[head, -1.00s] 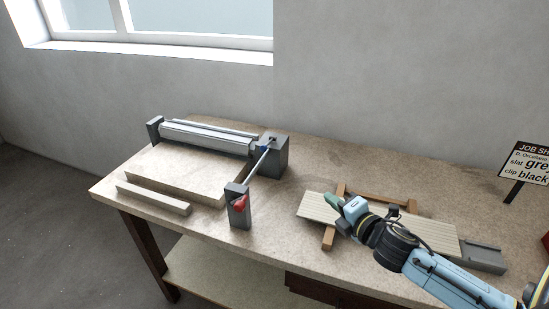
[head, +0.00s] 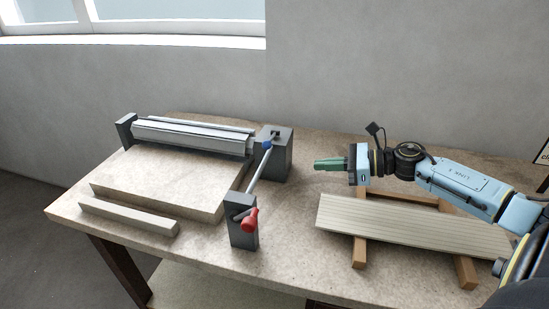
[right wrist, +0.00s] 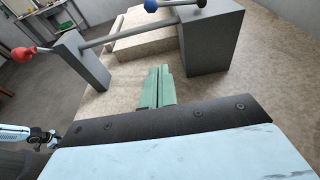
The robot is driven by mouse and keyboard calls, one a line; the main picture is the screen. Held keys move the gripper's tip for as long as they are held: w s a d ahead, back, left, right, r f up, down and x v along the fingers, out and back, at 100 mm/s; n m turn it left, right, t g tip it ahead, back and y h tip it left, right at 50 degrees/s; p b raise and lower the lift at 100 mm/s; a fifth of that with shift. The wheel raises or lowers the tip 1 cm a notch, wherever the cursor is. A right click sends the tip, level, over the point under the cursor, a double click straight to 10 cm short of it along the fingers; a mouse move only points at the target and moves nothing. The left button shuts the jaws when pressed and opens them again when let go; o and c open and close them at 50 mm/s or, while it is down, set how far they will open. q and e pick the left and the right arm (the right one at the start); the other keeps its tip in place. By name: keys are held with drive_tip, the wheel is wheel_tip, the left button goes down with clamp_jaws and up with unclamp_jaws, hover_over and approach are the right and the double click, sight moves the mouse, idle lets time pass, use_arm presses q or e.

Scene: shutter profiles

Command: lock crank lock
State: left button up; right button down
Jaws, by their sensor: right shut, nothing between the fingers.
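A crank rod runs slanting from a large grey block (head: 275,155) to a smaller grey post (head: 243,228). A blue knob (head: 267,144) sits at the large block and a red knob (head: 250,219) at the post. In the right wrist view the blue knob (right wrist: 151,6) and red knob (right wrist: 24,53) show at the top and left. My right gripper (head: 318,164), with green fingers, is shut and empty to the right of the large block, touching nothing. Its fingers (right wrist: 160,72) point at the gap between post and block.
A grey roller housing (head: 190,138) and a pale board (head: 160,180) fill the left of the bench, with a loose strip (head: 128,216) in front. A slatted panel (head: 410,226) rests on wooden supports at the right. Bare bench lies between crank and panel.

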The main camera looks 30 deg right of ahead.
drive_tip(key=shift+s+r, duration=0.15)
drive_tip(key=shift+s, duration=0.15)
drive_tip(key=w, duration=0.1)
drive_tip(key=p, duration=0.1)
approach(268, 155)
drive_tip(key=f+x, duration=0.1)
drive_tip(key=x, duration=0.5)
drive_tip(key=shift+r, duration=0.4)
use_arm(q)
drive_tip(key=d, duration=0.1)
drive_tip(key=d+r, duration=0.1)
drive_tip(key=shift+w+d+r, duration=0.15)
drive_tip(key=shift+d+r, duration=0.1)
drive_tip(key=shift+d, duration=0.15)
use_arm(e)
drive_tip(key=shift+w+a+r, duration=0.15)
